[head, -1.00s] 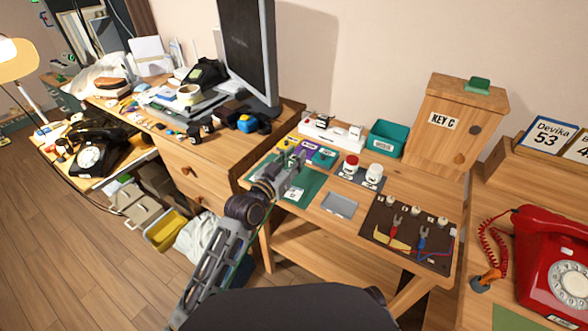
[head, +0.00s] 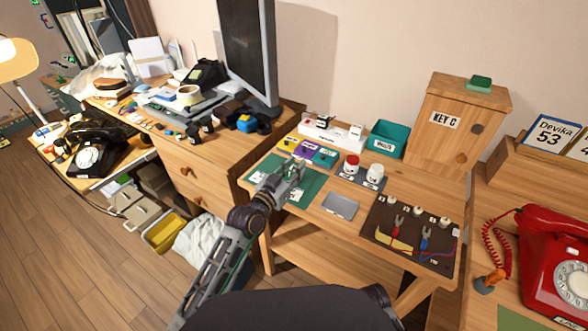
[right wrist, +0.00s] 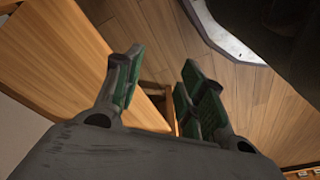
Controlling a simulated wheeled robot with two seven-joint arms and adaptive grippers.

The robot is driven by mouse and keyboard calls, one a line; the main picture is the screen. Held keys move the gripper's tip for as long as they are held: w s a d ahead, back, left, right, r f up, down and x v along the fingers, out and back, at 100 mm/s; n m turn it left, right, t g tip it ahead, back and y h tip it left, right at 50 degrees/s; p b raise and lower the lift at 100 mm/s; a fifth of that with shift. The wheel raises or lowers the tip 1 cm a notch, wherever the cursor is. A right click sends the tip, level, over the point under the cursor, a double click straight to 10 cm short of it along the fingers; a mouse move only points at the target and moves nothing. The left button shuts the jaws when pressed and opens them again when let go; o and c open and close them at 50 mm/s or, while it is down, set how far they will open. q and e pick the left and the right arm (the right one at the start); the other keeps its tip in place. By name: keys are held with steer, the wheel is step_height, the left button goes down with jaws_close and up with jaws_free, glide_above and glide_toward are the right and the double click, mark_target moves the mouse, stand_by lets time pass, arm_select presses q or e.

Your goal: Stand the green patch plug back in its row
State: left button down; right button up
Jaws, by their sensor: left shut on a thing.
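My left gripper (head: 296,165) is low over the left part of the small wooden table, above the green mat (head: 310,184) with white labels. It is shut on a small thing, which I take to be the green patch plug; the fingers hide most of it. Just behind the gripper is a row of coloured patches: yellow (head: 288,143), purple (head: 305,150) and green (head: 326,157). Whether plugs stand on them is too small to tell. My right gripper (right wrist: 160,68) is open and empty in the right wrist view, away from the row.
A white rack (head: 332,131) and a teal bin (head: 388,138) stand behind the row. Red-topped and white jars (head: 375,173), a grey plate (head: 340,205) and a brown wiring board (head: 408,234) lie to the right. A monitor (head: 248,50) rises at the back left.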

arm_select(q)
steer(key=c, duration=1.2)
jaws_free()
steer(key=shift+r, duration=0.1)
steer(key=shift+v, duration=0.95)
steer(key=p+v, duration=0.1)
steer(key=v, duration=0.9)
steer(key=shift+p, duration=0.35)
arm_select(e)
steer(key=f, duration=0.4)
steer(key=shift+s+d, duration=0.15)
steer(key=shift+d, duration=0.2)
